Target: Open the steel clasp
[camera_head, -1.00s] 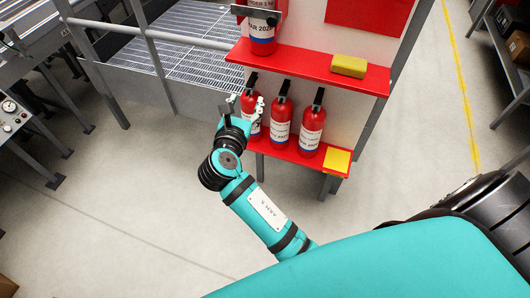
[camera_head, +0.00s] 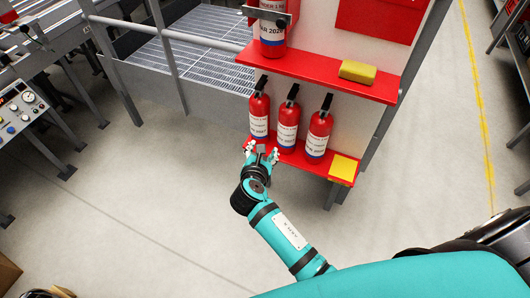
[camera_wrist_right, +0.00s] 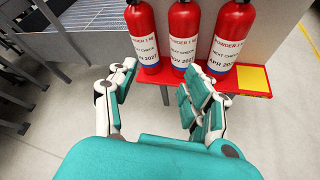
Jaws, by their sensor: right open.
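A grey steel clasp (camera_head: 266,15) crosses the front of the large red extinguisher (camera_head: 272,38) on the upper shelf, at the top edge of the head view. Whether the clasp is fastened cannot be told at this size. My right gripper (camera_head: 262,152) is open and empty, well below the clasp, by the front edge of the lower shelf. In the right wrist view its spread fingers (camera_wrist_right: 160,84) point toward the lower extinguishers with nothing between them. The clasp is not in the wrist view. My left gripper is not in view.
Three small red extinguishers (camera_head: 288,122) stand on the red lower shelf (camera_head: 312,166), with a yellow square (camera_head: 343,168) at its right end. Grey railing (camera_head: 172,58) stands left. Floor (camera_head: 150,190) in front is clear.

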